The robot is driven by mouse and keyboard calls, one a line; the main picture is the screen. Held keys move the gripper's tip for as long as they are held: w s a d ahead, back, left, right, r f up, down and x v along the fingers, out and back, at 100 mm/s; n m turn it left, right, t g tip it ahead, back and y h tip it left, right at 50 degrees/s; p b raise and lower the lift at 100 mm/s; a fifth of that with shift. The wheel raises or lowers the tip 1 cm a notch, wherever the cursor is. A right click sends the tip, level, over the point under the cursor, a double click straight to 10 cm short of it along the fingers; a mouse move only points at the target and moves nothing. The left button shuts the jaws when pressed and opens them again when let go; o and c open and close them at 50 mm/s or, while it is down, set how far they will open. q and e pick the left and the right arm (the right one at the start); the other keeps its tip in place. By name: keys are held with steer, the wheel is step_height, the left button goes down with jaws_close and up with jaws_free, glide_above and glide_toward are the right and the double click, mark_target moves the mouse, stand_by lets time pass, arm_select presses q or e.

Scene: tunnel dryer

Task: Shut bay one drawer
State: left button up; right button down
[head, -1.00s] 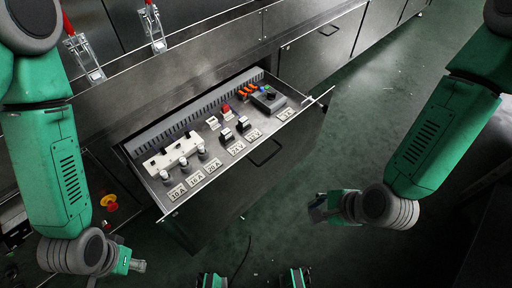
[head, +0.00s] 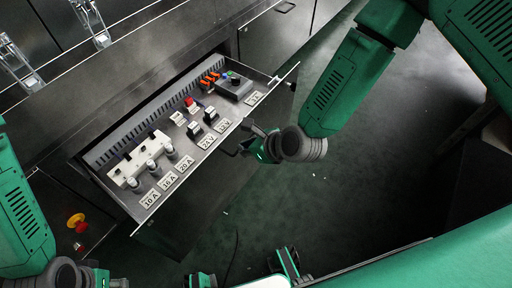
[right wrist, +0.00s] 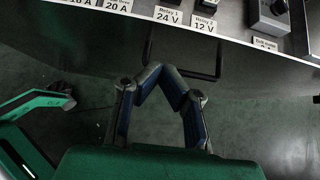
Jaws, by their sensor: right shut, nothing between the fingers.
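The open drawer (head: 178,222) sticks out of the dark metal cabinet, showing its tray of fuses, relays and switches. Its dark front also fills the top of the right wrist view (right wrist: 85,42). The black bar handle (right wrist: 219,50) stands out from the front below the relay labels. My right gripper (head: 250,138) is at the drawer front by the handle. In the right wrist view its fingertips (right wrist: 160,72) meet, empty, just left of or over the handle; contact cannot be told. My left gripper (head: 115,283) is low at the left, partly cut off, away from the drawer.
A red and yellow knob (head: 75,220) sits on the cabinet left of the drawer. Metal toggle clamps (head: 92,22) stand on the upper ledge. Another closed cabinet front (head: 275,30) lies to the right.

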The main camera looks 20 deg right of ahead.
mark_target(227, 140)
arm_select(q)
steer(key=shift+f+b, duration=0.45)
steer(key=shift+f, duration=0.25)
arm_select(e)
steer(key=shift+w+a+f, duration=0.1)
steer(key=shift+w+a, duration=0.6)
steer(key=shift+w, duration=0.2)
steer(key=shift+w+a+f, duration=0.1)
steer(key=shift+w+a, duration=0.55)
steer(key=shift+w, duration=0.2)
